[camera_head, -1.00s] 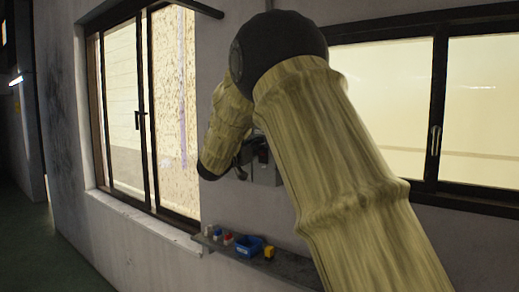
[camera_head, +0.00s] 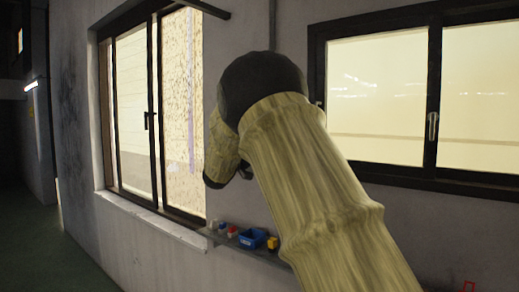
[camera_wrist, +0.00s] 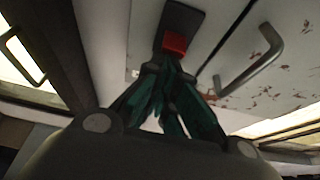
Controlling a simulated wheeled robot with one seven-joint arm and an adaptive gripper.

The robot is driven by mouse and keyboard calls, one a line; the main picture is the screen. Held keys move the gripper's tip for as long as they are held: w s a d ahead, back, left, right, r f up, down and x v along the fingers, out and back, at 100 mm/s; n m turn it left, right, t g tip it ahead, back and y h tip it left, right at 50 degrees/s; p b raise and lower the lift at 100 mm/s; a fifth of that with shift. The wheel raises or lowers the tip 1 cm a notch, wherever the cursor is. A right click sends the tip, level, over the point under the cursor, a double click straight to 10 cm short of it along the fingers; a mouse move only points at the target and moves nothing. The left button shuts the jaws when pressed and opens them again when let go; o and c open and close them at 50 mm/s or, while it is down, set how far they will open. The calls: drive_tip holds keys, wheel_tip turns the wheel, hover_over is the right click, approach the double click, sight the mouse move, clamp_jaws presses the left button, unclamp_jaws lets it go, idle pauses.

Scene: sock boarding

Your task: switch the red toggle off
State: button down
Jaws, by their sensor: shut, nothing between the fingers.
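The red toggle (camera_wrist: 175,43) is a small red block on a dark plate (camera_wrist: 185,18) on a pale panel with reddish-brown specks. It shows at the upper middle of the wrist view. My gripper (camera_wrist: 172,66) is shut and empty, with its dark green fingers pointing up the picture at the toggle. The fingertips are right at the toggle's lower edge, and I cannot tell whether they touch it. In the head view my arm hides the toggle and nearly all of the gripper.
A metal handle (camera_wrist: 252,62) stands out from the panel right of the toggle. In the head view a shelf (camera_head: 268,255) below the arm holds a blue bin (camera_head: 252,238), a yellow item (camera_head: 273,243) and small things. Windows (camera_head: 380,100) flank the arm.

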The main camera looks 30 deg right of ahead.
drive_tip(key=s+a+f+h+b, duration=0.1)
drive_tip(key=s+a+f+b, duration=0.1)
drive_tip(key=a+f+b, duration=0.3)
wheel_tip(320, 180, down, 3)
drive_tip(key=shift+s+a+f, duration=0.1)
drive_tip(key=shift+s+a, duration=0.05)
drive_tip(key=shift+a, duration=0.6)
idle(0.3)
